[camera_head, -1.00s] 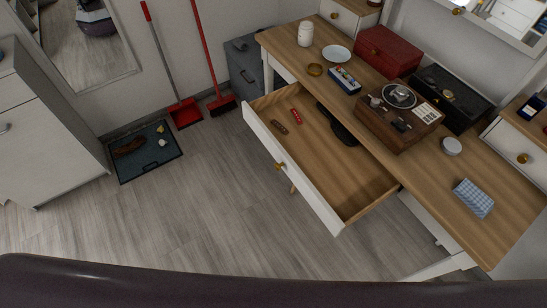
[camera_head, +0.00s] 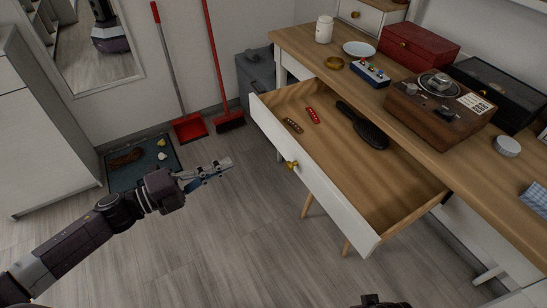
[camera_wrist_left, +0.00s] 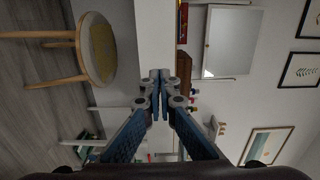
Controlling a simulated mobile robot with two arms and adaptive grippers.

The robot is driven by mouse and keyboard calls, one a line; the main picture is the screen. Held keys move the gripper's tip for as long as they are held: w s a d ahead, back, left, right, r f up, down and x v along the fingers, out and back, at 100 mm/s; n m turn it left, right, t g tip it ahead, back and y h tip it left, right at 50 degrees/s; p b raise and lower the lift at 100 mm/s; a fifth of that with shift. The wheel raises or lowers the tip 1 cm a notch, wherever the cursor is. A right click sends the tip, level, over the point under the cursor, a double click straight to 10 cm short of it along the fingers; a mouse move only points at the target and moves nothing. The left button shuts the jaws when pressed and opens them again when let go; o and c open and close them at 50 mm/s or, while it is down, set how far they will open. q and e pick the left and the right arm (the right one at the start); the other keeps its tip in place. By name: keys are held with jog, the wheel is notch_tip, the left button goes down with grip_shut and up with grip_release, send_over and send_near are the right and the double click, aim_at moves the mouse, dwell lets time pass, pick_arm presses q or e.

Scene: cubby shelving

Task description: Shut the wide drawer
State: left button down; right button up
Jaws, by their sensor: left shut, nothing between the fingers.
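The wide drawer (camera_head: 318,183) under the wooden desk is pulled well out, with a white front and a round brass knob (camera_head: 291,165). A red item (camera_head: 312,115), a brown item (camera_head: 292,125) and a black hairbrush (camera_head: 364,127) lie inside it. My left gripper (camera_head: 226,164) is left of the drawer front, apart from it and the knob. It is shut and empty; its closed fingertips also show in the left wrist view (camera_wrist_left: 159,76). A small dark part, perhaps of my right arm, shows at the head view's bottom edge; its fingers cannot be made out.
The desk top (camera_head: 300,47) holds a red box (camera_head: 418,45), a brown wooden box (camera_head: 438,112) and small items. A red dustpan (camera_head: 189,127), broom (camera_head: 229,121) and dark mat (camera_head: 143,165) are by the wall. Floor before the drawer is clear.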

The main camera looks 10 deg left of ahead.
pick_arm(q)
send_near(283, 142)
jog(key=x, duration=0.6)
jog(key=shift+d, duration=0.1)
jog(key=shift+w+d+m, duration=0.25)
jog(key=shift+d+m, duration=0.05)
jog(key=shift+d, duration=0.1)
pick_arm(e)
jog(key=shift+w+r, duration=0.15)
jog(key=shift+r, duration=0.65)
